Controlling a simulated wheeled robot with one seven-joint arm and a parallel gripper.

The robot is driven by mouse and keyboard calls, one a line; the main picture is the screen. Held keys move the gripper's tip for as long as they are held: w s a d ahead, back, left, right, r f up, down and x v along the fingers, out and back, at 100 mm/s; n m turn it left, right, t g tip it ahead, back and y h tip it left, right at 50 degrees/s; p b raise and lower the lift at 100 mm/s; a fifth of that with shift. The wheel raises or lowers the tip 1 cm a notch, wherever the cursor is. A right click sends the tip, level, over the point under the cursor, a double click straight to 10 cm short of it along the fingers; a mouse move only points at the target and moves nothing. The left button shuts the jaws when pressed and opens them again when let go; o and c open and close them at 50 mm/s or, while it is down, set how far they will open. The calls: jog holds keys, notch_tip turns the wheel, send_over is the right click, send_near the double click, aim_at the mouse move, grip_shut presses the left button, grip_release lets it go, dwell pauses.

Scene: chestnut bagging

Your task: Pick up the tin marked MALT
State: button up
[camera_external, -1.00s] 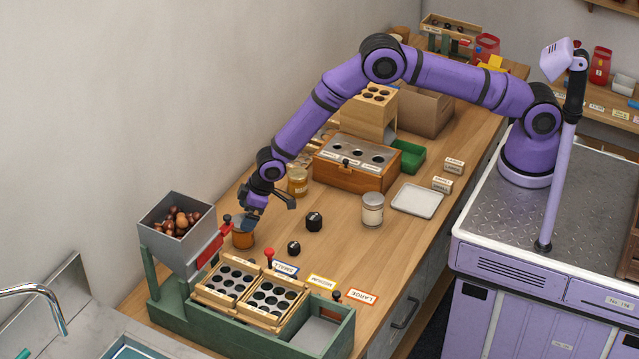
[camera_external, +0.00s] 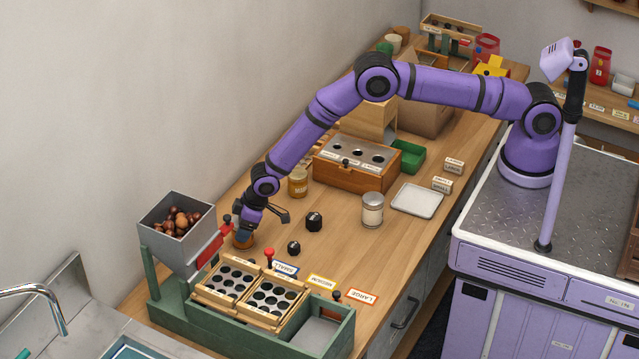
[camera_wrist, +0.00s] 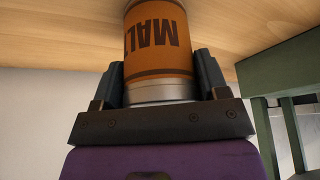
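The MALT tin (camera_wrist: 158,42) is orange-brown with dark lettering and a silver lid end; it shows upside down in the wrist view. In the external view the tin (camera_external: 243,240) is on the bench, right of the hopper, mostly covered by my gripper (camera_external: 246,226). My gripper comes down over its lid end. In the wrist view the dark fingers of my gripper (camera_wrist: 158,82) flank the tin closely on both sides. I cannot tell whether they press on it. The tin's far end is out of the wrist view.
A grey hopper (camera_external: 176,226) of chestnuts on a green stand is close on the left. Sorting trays (camera_external: 250,290) lie in front. Two black knobs (camera_external: 314,221), a labelled jar (camera_external: 298,182) and a glass jar (camera_external: 372,210) stand nearby.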

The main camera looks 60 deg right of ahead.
jog(key=shift+c, duration=0.6)
jog(key=shift+r, duration=0.1)
